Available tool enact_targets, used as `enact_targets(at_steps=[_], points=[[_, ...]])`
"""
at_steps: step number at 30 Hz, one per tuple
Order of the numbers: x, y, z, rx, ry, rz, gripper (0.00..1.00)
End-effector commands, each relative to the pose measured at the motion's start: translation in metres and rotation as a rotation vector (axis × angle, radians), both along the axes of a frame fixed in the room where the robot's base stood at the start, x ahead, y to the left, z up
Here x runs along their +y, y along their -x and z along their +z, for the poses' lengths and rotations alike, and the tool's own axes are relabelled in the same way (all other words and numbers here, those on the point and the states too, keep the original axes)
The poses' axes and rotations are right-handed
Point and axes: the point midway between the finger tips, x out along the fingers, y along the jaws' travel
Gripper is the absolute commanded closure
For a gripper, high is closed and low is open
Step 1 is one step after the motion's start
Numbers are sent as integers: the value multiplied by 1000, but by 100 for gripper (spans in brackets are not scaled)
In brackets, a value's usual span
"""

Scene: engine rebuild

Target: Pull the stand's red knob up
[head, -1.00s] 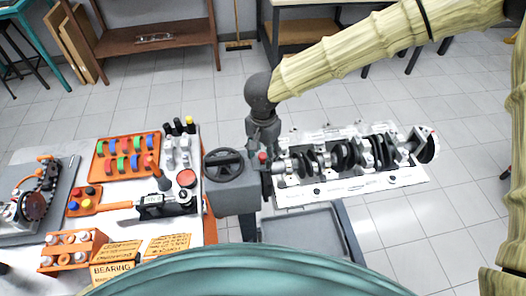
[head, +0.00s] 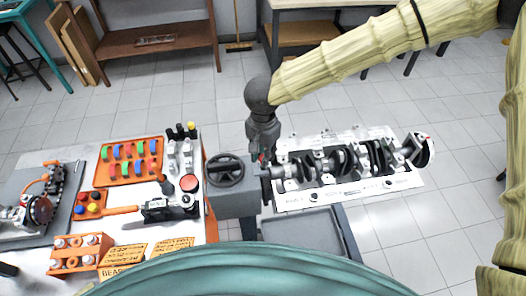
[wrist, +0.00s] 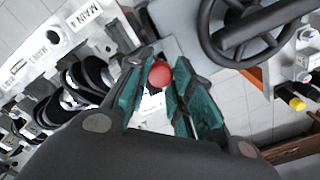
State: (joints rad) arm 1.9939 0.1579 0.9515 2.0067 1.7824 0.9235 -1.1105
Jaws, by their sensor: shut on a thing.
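The stand (head: 234,203) is a grey box with a black handwheel (head: 225,170) on top. Its red knob (wrist: 160,74) shows in the wrist view between the fingertips of my gripper (wrist: 159,76). My teal-padded fingers are closed on the knob from both sides. In the head view my gripper (head: 262,157) points down at the stand's right side and hides most of the knob. A crankshaft in an engine block (head: 350,190) extends to the right of the stand.
A grey tray (head: 300,230) lies below the block. Tiled floor is open at right.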

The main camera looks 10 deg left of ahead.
Motion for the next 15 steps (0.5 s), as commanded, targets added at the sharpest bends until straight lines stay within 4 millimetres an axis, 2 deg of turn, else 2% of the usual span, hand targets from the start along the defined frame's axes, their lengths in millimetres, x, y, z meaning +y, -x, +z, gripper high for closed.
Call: enact_targets(at_steps=[1,10,11,14,15], points=[[0,0,5,0,0,0,100],[1,-1,6,-4,-2,-1,100],[1,-1,6,-4,-2,-1,72],[1,-1,6,-3,-2,-1,54],[1,-1,5,-3,-2,-1,54]])
